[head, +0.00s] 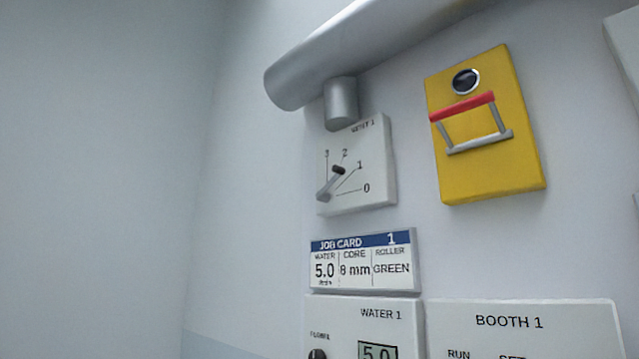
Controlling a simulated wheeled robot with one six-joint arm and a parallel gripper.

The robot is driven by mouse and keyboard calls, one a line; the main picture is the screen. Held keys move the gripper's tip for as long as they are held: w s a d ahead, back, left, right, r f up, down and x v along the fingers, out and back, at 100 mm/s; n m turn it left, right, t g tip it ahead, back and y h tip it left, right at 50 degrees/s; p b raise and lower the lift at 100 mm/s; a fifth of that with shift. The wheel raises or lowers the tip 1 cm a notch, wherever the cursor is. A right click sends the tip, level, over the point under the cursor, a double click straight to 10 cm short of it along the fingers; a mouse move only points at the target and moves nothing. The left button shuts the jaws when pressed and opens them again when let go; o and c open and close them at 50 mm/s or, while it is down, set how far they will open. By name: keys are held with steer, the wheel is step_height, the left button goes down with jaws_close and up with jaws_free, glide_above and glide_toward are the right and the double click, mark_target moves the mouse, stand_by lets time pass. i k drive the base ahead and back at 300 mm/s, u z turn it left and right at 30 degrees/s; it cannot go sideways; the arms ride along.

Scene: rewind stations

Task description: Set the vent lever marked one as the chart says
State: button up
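The vent lever (331,183) is a short grey lever with a dark knob on a white square plate (381,190). The plate's small label is blurred and seems to read VENT 1. Its scale runs from 0 at the lower right through 1 and 2 to 3 at the top left. The lever slants up and to the right from its pivot at the plate's lower left, with its knob by the line to 2. I see no vent chart in this view. My gripper is not in view.
A grey duct (345,45) runs above the plate, with a short stub (341,103). A yellow box (490,178) with a red-topped handle is to the right. Below are a job card (362,262), a WATER 1 panel (400,335) and a BOOTH 1 panel (570,335). Bare wall lies left.

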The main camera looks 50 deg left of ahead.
mark_target(322, 197)
steer(key=u, duration=1.65)
steer(key=k, duration=0.35)
steer(key=u, duration=0.4)
steer(key=i, duration=0.45)
steer(key=u, duration=0.15)
